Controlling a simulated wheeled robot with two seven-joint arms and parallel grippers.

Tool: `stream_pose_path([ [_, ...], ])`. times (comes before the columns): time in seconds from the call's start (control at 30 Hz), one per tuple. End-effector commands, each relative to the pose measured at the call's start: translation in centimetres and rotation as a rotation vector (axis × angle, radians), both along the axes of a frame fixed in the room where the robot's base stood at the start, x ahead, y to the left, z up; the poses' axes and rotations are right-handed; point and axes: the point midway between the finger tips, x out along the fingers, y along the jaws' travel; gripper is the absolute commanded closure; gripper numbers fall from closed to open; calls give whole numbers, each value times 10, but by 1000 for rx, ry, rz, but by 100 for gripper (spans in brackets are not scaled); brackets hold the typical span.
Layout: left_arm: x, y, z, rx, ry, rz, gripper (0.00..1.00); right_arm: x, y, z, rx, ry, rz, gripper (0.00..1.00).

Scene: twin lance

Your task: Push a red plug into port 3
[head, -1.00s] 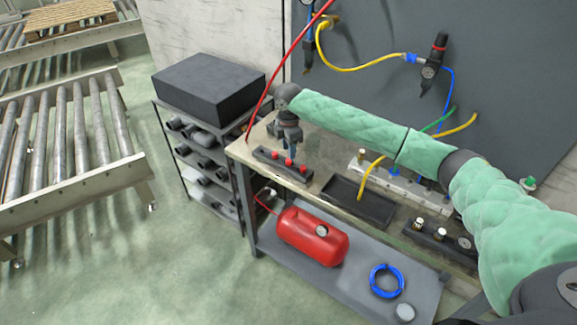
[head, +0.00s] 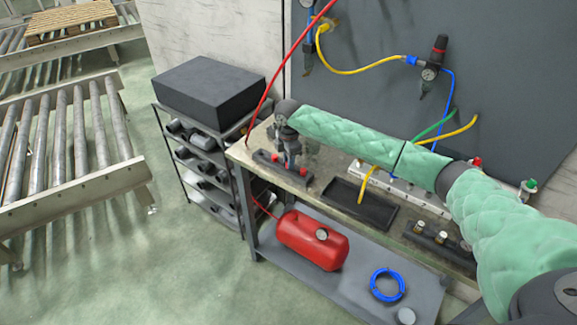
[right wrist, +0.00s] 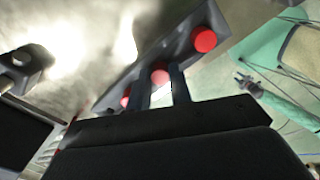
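A dark holder (head: 262,153) with red plugs sits on the bench's left end. A left red plug (head: 276,156) and a right red plug (head: 304,171) show in the head view. My right gripper (head: 289,160) points down between them and hides the middle. In the right wrist view, its fingers (right wrist: 162,83) stand apart on either side of the middle plug (right wrist: 160,76); whether they press on it is unclear. A pale port strip (head: 400,187) stands behind my green-sleeved arm; port numbers are unreadable. What looks like my left gripper (right wrist: 243,82) shows small in the right wrist view.
A black tray (head: 345,203) lies right of the holder, with a dark block with brass fittings (head: 430,233) farther right. A red tank (head: 312,241) and blue hose coil (head: 388,285) lie on the lower shelf. A red hose (head: 283,70) hangs left of the gripper.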

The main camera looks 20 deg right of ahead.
Motion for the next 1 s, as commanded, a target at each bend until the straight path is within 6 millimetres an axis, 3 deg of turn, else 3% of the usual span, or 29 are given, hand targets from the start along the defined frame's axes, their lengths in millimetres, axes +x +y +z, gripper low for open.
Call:
stream_pose_path([
  [0.03,0,0,0,0,0,0,64,0,0,0,0,0,0,89],
  [0.1,0,0,0,0,0,0,64,0,0,0,0,0,0,100],
  [0.43,-9,-1,-2,1,11,-2,64,0,0,0,0,0,0,100],
  [1.0,-4,0,8,0,5,-1,64,0,0,8,0,0,0,100],
])
